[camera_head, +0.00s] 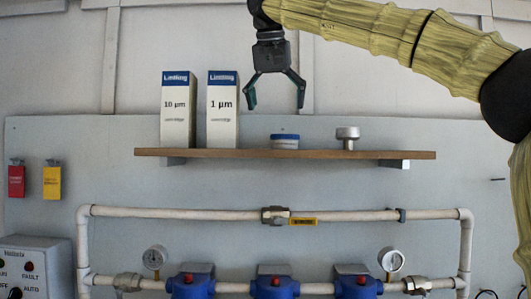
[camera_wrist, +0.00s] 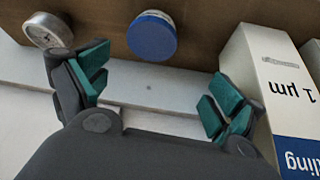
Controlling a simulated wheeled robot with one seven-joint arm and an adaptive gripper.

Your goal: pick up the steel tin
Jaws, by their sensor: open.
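A low round tin (camera_head: 285,142) with a blue lid and a pale grey side stands on the wooden shelf in the head view. In the wrist view its blue lid (camera_wrist: 152,37) shows at top centre, beyond the fingertips. A bare silver metal piece (camera_head: 347,136), wider at the top than at its foot, stands to its right; it also shows in the wrist view (camera_wrist: 47,30) at top left. My gripper (camera_head: 276,98) is open and empty, pointing down above the blue-lidded tin, slightly to its left. Its teal finger pads (camera_wrist: 155,88) are wide apart and touch nothing.
Two tall cartridge boxes stand left on the shelf (camera_head: 230,153): the 10 µm box (camera_head: 175,110) and the 1 µm box (camera_head: 222,110), the latter close to my left finger. Pipes (camera_head: 190,214) with gauges run below. The shelf's right end is clear.

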